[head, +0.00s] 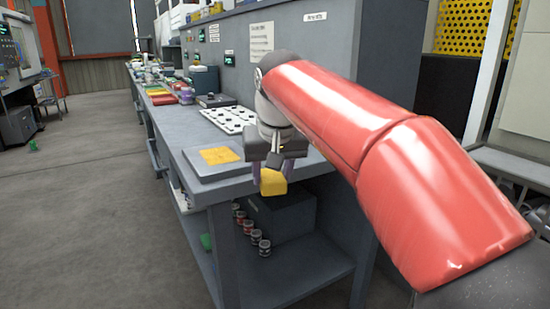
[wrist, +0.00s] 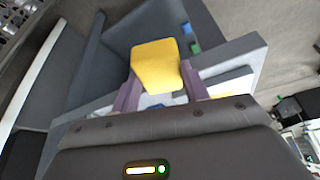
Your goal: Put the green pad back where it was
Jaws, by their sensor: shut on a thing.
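My gripper (head: 270,176) is shut on a yellow block (head: 273,184), just off the front right corner of the grey workbench. The block also shows between the purple fingers in the wrist view (wrist: 156,66). No green pad shows clearly. A small green thing (head: 207,241) lies at the lower shelf's left edge, partly behind a bench leg. Another green thing (head: 33,146) is on the floor at far left. Neither can be identified for sure. A grey plate (head: 200,173) with a yellow square (head: 221,155) lies on the bench's near end.
A white board with dark round spots (head: 228,119) lies behind the plate. Several small cans (head: 265,248) stand in a row on the lower shelf by a dark box (head: 285,215). More goods crowd the far bench. The floor (head: 100,220) at left is mostly clear.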

